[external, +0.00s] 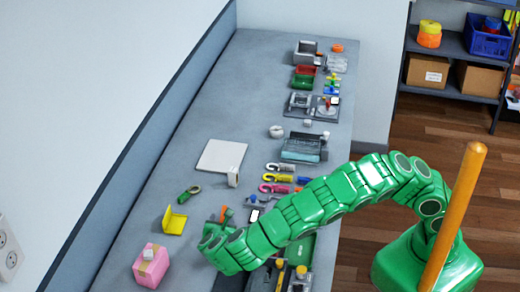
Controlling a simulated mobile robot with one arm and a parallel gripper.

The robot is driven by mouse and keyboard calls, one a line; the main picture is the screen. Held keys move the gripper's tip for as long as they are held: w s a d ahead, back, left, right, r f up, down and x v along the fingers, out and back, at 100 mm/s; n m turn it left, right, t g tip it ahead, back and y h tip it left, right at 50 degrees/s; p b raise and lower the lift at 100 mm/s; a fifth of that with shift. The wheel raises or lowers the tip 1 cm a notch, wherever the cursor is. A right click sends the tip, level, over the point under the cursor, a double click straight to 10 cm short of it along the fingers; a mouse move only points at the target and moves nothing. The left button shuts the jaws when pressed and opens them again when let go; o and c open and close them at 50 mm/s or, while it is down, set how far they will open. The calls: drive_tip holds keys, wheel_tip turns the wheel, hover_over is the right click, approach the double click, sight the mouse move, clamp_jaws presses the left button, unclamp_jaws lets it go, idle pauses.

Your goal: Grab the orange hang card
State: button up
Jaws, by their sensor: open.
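My gripper (213,232) is at the end of my green arm, low over the near part of the grey counter. It is open, though its fingers are small and partly hidden by the arm. A small orange piece (223,213) shows right beside the gripper, on its far side. It may be the orange hang card, but it is too small to be sure. I cannot tell whether the gripper touches it. Another small orange item (337,47) lies at the far end of the counter.
The long counter (155,205) runs along a wall. A pink box (151,266), a yellow holder (174,220) and a white board (221,156) lie near the gripper. Coloured hooks or straps (276,178) and several small fixtures line the right edge. An orange pole (455,215) stands in front.

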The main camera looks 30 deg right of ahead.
sight(223, 218)
drive_tip(key=x, duration=0.4)
drive_tip(key=shift+w+d+f, duration=0.2)
drive_tip(key=shift+d, duration=0.15)
drive_tip(key=shift+c, duration=0.2)
clamp_jaws()
